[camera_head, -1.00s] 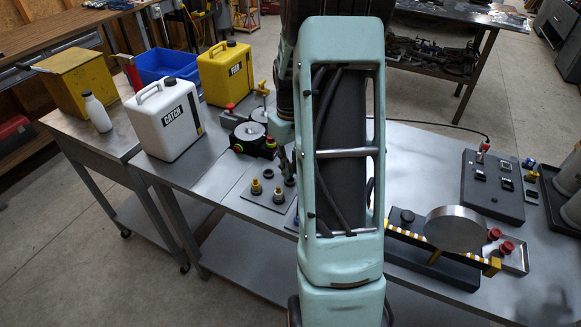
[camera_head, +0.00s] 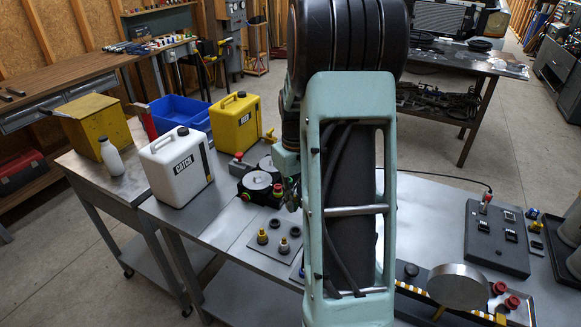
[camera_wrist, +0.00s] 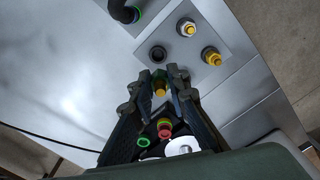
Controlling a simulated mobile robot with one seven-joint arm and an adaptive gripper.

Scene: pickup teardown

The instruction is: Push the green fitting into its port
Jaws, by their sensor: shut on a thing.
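My gripper (camera_wrist: 160,82) points down over the bench in the wrist view. A green ring (camera_wrist: 144,142), apparently a port, lies on the near side, partly between the fingers. Beside it is a red cap with a green and yellow collar (camera_wrist: 164,128). A black elbow with a green ring (camera_wrist: 130,12) is at the top edge. In the head view my gripper (camera_head: 290,192) is mostly hidden by my arm, beside a black block (camera_head: 258,184).
A plate carries gold fittings (camera_wrist: 186,27) and a dark socket (camera_wrist: 158,53). A white CATCH canister (camera_head: 177,167) and a yellow FEED canister (camera_head: 236,124) stand left of the block. A dark switch panel (camera_head: 497,238) and a round metal disc (camera_head: 458,287) are at right.

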